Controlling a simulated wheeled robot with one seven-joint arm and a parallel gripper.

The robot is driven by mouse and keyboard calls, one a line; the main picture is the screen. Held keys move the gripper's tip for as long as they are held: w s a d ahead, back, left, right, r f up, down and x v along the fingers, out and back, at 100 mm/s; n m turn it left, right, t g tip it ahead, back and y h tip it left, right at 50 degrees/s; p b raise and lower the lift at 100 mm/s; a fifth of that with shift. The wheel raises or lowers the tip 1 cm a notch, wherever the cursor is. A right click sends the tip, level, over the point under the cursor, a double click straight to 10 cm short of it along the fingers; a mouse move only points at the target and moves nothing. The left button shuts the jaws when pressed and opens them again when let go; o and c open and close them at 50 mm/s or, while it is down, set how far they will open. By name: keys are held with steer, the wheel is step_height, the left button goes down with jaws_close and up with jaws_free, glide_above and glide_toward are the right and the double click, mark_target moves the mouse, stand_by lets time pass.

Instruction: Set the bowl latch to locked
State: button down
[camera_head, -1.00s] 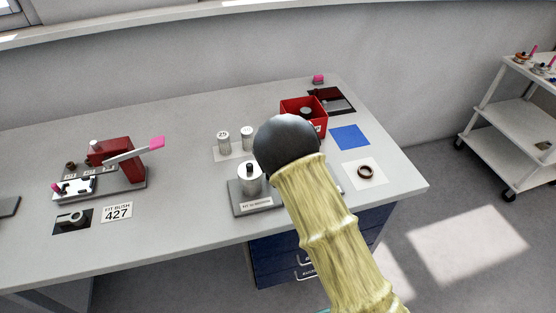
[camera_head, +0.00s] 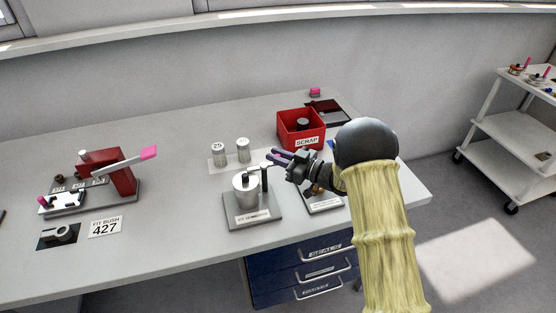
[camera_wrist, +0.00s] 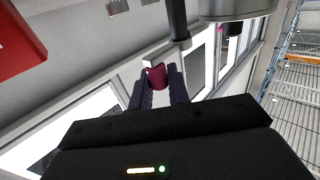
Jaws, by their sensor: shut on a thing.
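The metal bowl (camera_head: 246,190) stands on a grey base (camera_head: 237,216) near the front of the bench, with a post beside it on the right. A short pale latch lever (camera_head: 253,169) runs from the top of this post. In the wrist view a maroon knob (camera_wrist: 156,77) at the end of the lever sits between my fingertips, beside a dark post (camera_wrist: 178,22) and the bowl's metal rim (camera_wrist: 238,10). My gripper (camera_head: 277,157) is shut on this knob, reaching in from the right. The lock markings cannot be read.
A red scrap bin (camera_head: 301,130) stands just behind my gripper. Two grey cylinders (camera_head: 230,152) stand behind the bowl. A small plate (camera_head: 325,203) lies under my wrist. Bench between press and bowl is clear.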

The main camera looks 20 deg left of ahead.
steer(key=shift+w+r+n+g, duration=0.1)
steer(key=shift+r+n+g, duration=0.05)
steer(key=shift+n+g, duration=0.15)
steer(key=c, duration=1.4)
jaws_free()
steer(key=shift+d, duration=0.35)
steer(key=b+v, duration=0.3)
steer(key=v, duration=1.3)
steer(key=shift+d+f, duration=0.2)
steer(key=shift+d, duration=0.1)
